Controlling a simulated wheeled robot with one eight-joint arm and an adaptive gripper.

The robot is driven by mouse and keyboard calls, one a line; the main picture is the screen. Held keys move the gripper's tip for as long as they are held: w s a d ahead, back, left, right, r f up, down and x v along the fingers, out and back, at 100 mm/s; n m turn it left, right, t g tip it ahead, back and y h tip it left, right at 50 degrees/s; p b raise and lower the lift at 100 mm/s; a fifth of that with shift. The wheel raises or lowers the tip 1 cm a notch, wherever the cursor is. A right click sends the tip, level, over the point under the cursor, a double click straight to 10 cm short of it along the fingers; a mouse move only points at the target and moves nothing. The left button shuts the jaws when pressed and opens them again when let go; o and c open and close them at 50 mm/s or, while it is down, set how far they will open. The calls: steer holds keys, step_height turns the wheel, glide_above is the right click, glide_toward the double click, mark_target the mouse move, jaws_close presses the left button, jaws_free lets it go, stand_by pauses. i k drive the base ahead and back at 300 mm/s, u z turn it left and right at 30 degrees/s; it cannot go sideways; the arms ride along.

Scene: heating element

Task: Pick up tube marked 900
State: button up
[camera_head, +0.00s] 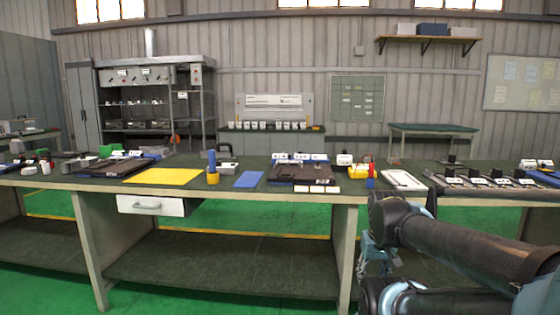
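I cannot make out a tube marked 900; the labels are too small to read. Several small white labelled items (300,157) stand at the back of a dark tray (298,178) on the long workbench (225,187). More white-labelled items (485,182) lie in a dark rack at the right. My gripper (378,268) hangs low in front of the bench's right part, below the top and well apart from these items. My dark arm links hide part of it, and I cannot tell whether its fingers are open.
A white clipboard-like sheet (403,180) is near my arm. A drawer (150,206) shows below the top. The green floor in front is clear.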

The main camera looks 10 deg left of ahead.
mark_target(449, 177)
steer(key=k, duration=1.15)
steer(key=z, duration=0.55)
steer(key=i, duration=1.7)
steer(key=z, duration=0.45)
